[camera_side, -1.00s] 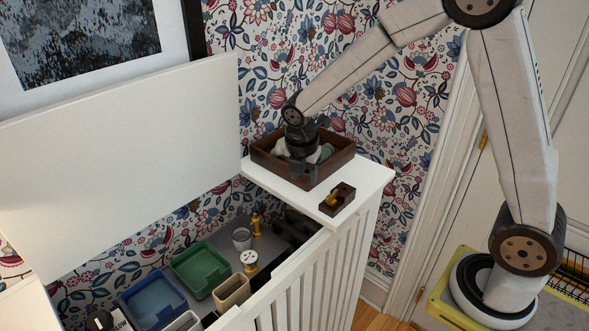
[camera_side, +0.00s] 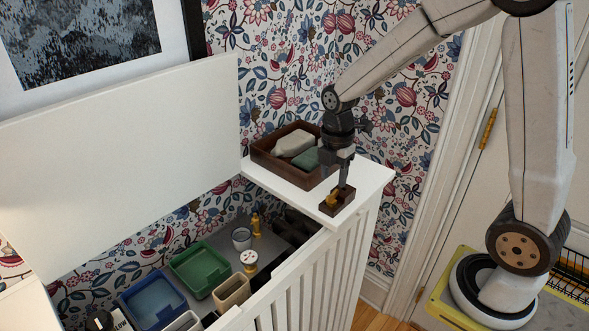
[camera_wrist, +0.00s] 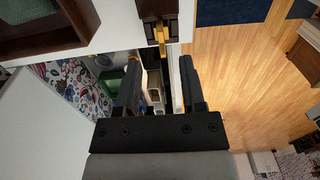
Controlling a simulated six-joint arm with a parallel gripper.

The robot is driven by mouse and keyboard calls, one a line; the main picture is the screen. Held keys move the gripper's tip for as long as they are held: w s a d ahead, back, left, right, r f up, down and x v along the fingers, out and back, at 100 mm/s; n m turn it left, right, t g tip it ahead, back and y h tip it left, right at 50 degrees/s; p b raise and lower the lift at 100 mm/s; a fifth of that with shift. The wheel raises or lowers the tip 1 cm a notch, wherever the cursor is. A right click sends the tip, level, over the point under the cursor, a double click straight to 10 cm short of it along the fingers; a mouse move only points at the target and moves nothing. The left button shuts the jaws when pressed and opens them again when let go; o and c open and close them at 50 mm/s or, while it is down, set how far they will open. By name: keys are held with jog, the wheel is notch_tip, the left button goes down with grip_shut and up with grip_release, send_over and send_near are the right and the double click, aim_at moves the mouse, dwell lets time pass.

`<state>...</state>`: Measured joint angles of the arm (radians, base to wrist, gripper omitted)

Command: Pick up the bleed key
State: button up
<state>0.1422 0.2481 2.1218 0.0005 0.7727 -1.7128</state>
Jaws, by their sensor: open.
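The bleed key (camera_side: 331,200) is a small brass piece in a small dark wooden holder (camera_side: 344,207) at the front corner of the white shelf top. In the wrist view the key (camera_wrist: 161,36) sticks out past the holder (camera_wrist: 156,8), just beyond the fingertips. My gripper (camera_side: 342,185) points down at the holder, with its fingers beside the key in the side view. In the wrist view my gripper (camera_wrist: 160,62) has its two fingers apart with nothing between them. The side view does not show clearly whether a finger touches the key or holder.
A dark wooden tray (camera_side: 262,163) with a pale and a green item stands behind on the white top (camera_side: 374,178). Below, the open cabinet holds a green tray (camera_side: 200,268), a blue tray (camera_side: 153,300), cups and a brass figure-like piece (camera_side: 256,224).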

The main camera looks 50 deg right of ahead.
aim_at(333, 192)
jog(key=shift+s+a+f, duration=0.1)
jog(key=shift+f, duration=2.55)
grip_shut()
